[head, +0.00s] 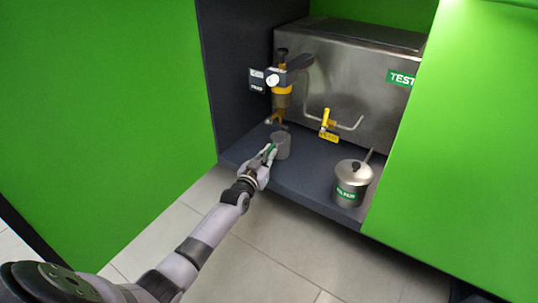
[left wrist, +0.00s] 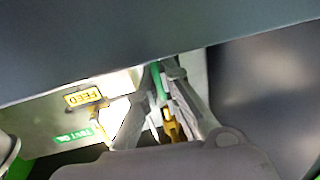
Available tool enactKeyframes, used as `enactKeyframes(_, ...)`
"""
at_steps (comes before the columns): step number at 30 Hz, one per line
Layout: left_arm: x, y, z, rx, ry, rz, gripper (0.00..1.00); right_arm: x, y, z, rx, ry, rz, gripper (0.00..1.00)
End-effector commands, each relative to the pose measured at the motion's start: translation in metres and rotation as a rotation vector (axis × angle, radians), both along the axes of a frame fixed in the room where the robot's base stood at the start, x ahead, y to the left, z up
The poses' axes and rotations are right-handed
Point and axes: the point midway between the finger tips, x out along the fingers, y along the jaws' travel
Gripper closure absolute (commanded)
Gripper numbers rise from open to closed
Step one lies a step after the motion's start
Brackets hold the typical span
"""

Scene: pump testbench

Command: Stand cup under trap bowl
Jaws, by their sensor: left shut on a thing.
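A grey cup (head: 282,146) is at the front left of the dark cabinet shelf, upright, below the amber trap bowl (head: 281,100) and its yellow drain lever (head: 273,119). A vertical gap shows between cup and bowl; whether the cup touches the shelf or is exactly in line, I cannot tell. My left gripper (head: 269,154) reaches in from the front left and is shut on the cup's near side. In the left wrist view, its fingers (left wrist: 158,105) show against the turned-over scene; the cup is not clear there. My right gripper is not in view.
A yellow-handled valve (head: 326,121) on a bent pipe fronts the steel tank (head: 345,85). Green panels flank the opening.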

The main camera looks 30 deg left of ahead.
Motion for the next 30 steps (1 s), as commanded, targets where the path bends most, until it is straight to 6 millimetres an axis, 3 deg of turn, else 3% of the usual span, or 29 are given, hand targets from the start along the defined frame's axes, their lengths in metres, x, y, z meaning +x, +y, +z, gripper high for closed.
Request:
enactKeyframes(6,0.0,0.0,-0.004,0.001,-0.001,0.0,1.0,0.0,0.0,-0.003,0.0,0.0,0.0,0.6)
enactKeyframes(7,0.0,0.0,-0.003,0.001,-0.001,0.0,0.93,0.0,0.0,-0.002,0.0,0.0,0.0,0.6)
enactKeyframes(17,0.0,0.0,-0.003,0.001,0.0,0.0,0.71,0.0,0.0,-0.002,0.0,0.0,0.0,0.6)
enactKeyframes(26,-0.001,0.0,-0.004,0.001,0.001,0.0,0.71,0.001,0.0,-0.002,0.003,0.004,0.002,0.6)
enactKeyframes(30,-0.012,-0.002,-0.005,-0.001,0.002,-0.001,0.71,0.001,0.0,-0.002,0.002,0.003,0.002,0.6)
